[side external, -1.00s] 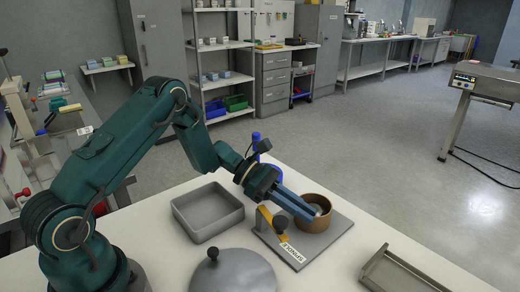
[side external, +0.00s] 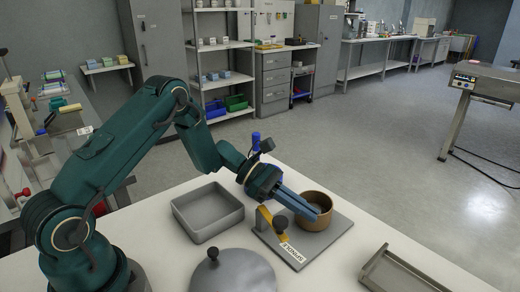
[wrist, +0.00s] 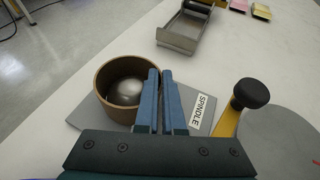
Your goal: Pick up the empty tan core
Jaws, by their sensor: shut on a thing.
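The tan core (side external: 310,212) is a short hollow ring standing upright on the grey spindle plate (side external: 335,240). In the wrist view the core (wrist: 104,98) is open at the top, with a rounded metal spindle (wrist: 126,92) inside it. My gripper (side external: 324,211) reaches it from the left in the side view. In the wrist view the two blue fingers (wrist: 160,78) are close together, with one inside the ring and one outside, shut on the near wall of the core. The core looks still seated around the spindle.
A yellow lever with a black knob (side external: 281,222) stands beside the core, near the "SPINDLE" label (side external: 291,255). A grey open tray (side external: 207,212) lies left, a round grey lid-like disc (side external: 235,275) in front, and a metal chute (side external: 402,272) at right.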

